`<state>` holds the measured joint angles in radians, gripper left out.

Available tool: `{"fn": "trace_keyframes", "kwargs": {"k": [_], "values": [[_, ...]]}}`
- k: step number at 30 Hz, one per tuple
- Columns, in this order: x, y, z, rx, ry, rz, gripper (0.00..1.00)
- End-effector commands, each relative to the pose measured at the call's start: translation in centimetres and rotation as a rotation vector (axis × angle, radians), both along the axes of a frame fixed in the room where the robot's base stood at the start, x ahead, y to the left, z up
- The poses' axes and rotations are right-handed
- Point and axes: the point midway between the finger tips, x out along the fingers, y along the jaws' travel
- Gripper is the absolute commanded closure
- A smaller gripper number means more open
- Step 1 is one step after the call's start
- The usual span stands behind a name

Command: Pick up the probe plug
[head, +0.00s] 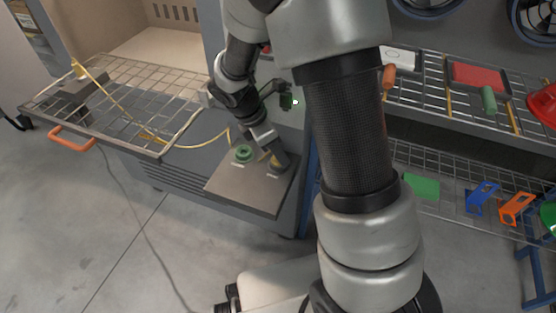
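A small grey panel (232,190) with a dark top juts out from the front of the cabinet. A green round fitting (243,153) sits on its left. A yellowish-brown round piece (277,163), possibly the probe plug, is at its right beside my gripper's tip. My gripper (274,156) points down at the panel's right part. Its fingers are small and partly merged with the dark piece there, so I cannot tell their opening or any contact.
A pulled-out wire rack (110,88) with an orange handle (72,138) bears a grey block (84,88) at left.

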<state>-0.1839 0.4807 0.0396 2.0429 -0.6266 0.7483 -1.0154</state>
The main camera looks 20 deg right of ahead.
Motion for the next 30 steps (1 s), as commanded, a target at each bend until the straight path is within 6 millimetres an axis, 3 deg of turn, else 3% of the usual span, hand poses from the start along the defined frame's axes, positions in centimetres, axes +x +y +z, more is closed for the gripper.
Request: {"fn": "trace_keyframes", "kwargs": {"k": [8, 14, 21, 26, 30], "values": [[0.1, -0.2, -0.5, 0.000, -0.001, 0.000, 0.58], [0.0, -0.2, -0.5, 0.000, -0.001, 0.000, 0.92], [0.1, -0.2, -0.4, 0.000, -0.001, 0.000, 0.94], [0.1, -0.2, 1.6, 0.002, -0.004, -0.002, 0.94], [0.1, -0.2, 4.6, 0.002, -0.004, 0.000, 0.94]]}}
